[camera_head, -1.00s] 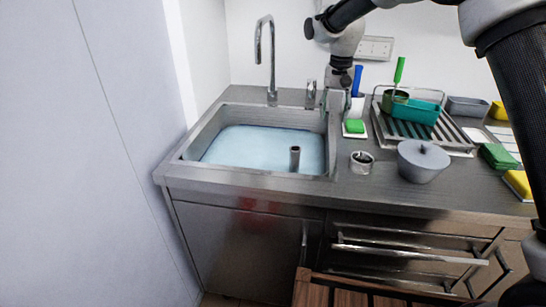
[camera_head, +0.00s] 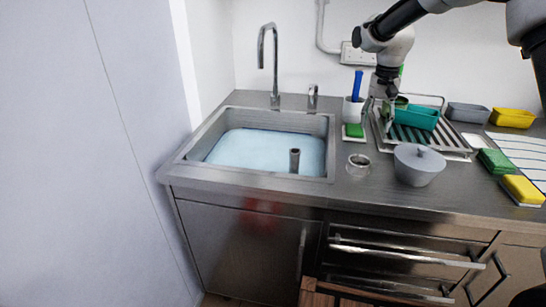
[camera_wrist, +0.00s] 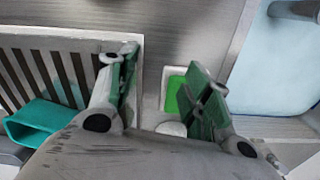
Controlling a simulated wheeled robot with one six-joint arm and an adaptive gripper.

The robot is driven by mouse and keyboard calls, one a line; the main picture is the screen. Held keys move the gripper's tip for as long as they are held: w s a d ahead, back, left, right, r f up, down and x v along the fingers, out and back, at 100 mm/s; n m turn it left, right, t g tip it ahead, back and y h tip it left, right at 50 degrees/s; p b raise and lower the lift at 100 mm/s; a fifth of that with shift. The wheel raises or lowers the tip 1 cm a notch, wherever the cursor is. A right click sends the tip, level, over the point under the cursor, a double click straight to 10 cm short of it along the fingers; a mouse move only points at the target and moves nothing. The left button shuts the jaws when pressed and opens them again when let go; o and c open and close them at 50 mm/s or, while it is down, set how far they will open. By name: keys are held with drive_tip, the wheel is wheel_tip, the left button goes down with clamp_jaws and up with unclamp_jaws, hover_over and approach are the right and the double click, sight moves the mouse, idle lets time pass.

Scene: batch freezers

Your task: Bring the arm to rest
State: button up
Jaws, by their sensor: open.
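My gripper (camera_head: 377,112) hangs from the arm above the counter, between the small green sponge and the drying rack. In the wrist view its two green-padded fingers (camera_wrist: 164,72) stand apart with nothing between them. The green sponge (camera_head: 354,130) in its white dish lies below and beside the fingers, and it also shows in the wrist view (camera_wrist: 178,95).
The sink (camera_head: 330,150) holds blue water and an upright drain pipe (camera_head: 295,160). The drying rack (camera_head: 440,146) carries a teal bin (camera_head: 417,117). A lidded grey pot (camera_head: 418,166), a metal ring (camera_head: 358,164), a white cup with a blue handle (camera_head: 353,109) and sponges crowd the counter.

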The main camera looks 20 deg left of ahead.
drive_tip(key=s+d+r+t, duration=0.2)
drive_tip(key=s+d+r, duration=1.3)
drive_tip(key=s+d, duration=0.2)
drive_tip(key=s+d+f+t, duration=0.1)
drive_tip(key=s+d, duration=0.3)
drive_tip(key=s, duration=0.6)
drive_tip(key=s+d+f+n+t, duration=0.1)
drive_tip(key=s+d, duration=0.3)
drive_tip(key=s, duration=0.7)
drive_tip(key=shift+d+f+n, duration=0.3)
drive_tip(key=shift+d+f, duration=0.1)
